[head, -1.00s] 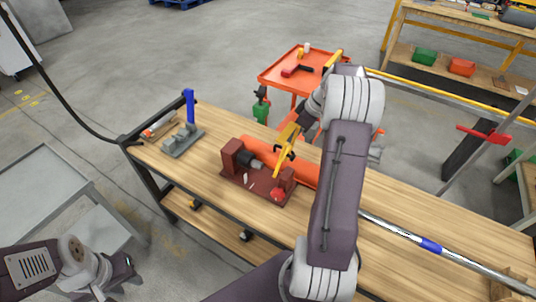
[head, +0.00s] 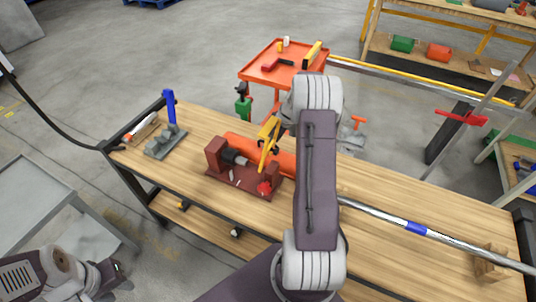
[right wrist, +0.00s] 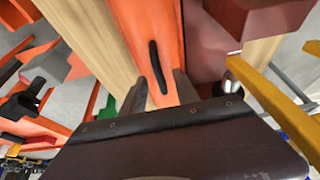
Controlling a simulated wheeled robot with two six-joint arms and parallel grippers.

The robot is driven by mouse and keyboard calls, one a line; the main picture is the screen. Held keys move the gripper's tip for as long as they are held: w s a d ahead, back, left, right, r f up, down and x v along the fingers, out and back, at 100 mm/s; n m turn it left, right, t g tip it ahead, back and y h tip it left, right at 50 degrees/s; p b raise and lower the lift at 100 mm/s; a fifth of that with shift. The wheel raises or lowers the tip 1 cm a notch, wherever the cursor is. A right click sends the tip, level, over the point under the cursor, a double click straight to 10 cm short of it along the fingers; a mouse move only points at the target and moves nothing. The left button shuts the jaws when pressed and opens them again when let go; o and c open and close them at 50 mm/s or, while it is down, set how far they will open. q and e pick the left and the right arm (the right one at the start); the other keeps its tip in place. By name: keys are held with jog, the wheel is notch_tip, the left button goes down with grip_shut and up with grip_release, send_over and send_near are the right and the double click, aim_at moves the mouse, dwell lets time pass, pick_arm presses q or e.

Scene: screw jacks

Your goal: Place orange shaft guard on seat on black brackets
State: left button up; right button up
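The orange shaft guard (head: 240,142) lies on the workbench behind the dark red base (head: 232,184). My right arm hides its right part. In the right wrist view the guard (right wrist: 125,22) runs between my fingers and carries a black handle (right wrist: 155,62). My right gripper (right wrist: 161,76) is open, with its grey fingers either side of the handle's near end. I cannot tell whether they touch it. In the head view my arm hides this gripper. My left gripper (head: 120,276) is open and empty at the lower left, clear of the bench. I cannot make out the black brackets clearly.
A yellow bar (head: 267,142) stands beside the dark red base, near my right arm. A grey fixture (head: 165,142) with a blue upright is at the bench's left end. A long metal shaft (head: 385,216) lies on the right. An orange cart (head: 262,72) stands behind.

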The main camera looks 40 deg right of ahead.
jog(key=shift+s+r, duration=0.1)
grip_shut()
dwell(1.2)
